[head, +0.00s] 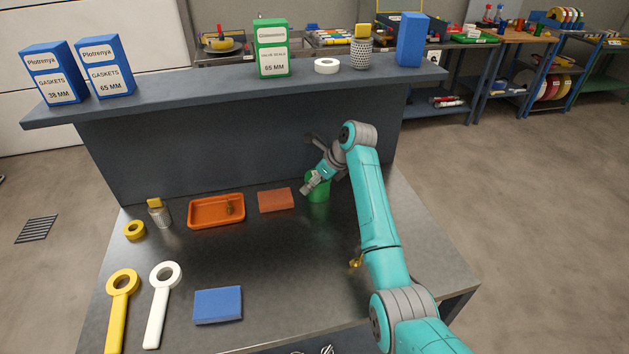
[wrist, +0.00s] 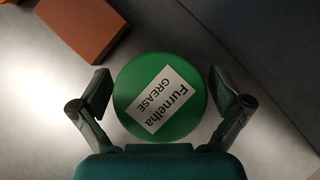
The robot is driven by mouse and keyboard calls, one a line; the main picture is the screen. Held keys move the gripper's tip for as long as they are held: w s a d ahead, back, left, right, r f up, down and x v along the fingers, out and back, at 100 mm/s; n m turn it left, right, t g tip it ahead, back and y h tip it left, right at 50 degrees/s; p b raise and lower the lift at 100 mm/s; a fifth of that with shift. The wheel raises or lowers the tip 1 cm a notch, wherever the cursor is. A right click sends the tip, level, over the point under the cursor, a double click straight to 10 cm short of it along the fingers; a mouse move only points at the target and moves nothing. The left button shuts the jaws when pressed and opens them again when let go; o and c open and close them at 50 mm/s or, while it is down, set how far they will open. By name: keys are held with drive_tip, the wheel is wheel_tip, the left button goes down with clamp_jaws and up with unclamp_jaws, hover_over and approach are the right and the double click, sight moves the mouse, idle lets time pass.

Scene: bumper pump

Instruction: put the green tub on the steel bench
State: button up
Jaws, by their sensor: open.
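The green tub (head: 319,193) stands on the steel bench (head: 270,258), near the foot of the back panel. In the wrist view the round lid of the green tub (wrist: 148,72) carries a white label reading "Furnelha GREASE". My gripper (wrist: 160,92) is open, with one finger on each side of the tub and small gaps showing between pads and lid. In the head view my gripper (head: 309,184) partly covers the tub. The tub's lower sides are hidden in the wrist view.
An orange-brown block (head: 276,200) lies just left of the tub, beside an orange tray (head: 217,211). A blue block (head: 218,305), yellow and white ring-ended tools and a yellow ring (head: 134,230) lie further left or forward. The raised shelf (head: 200,88) holds boxes. The bench middle is clear.

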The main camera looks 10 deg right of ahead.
drive_tip(key=v, duration=1.2)
drive_tip(key=shift+r, duration=0.1)
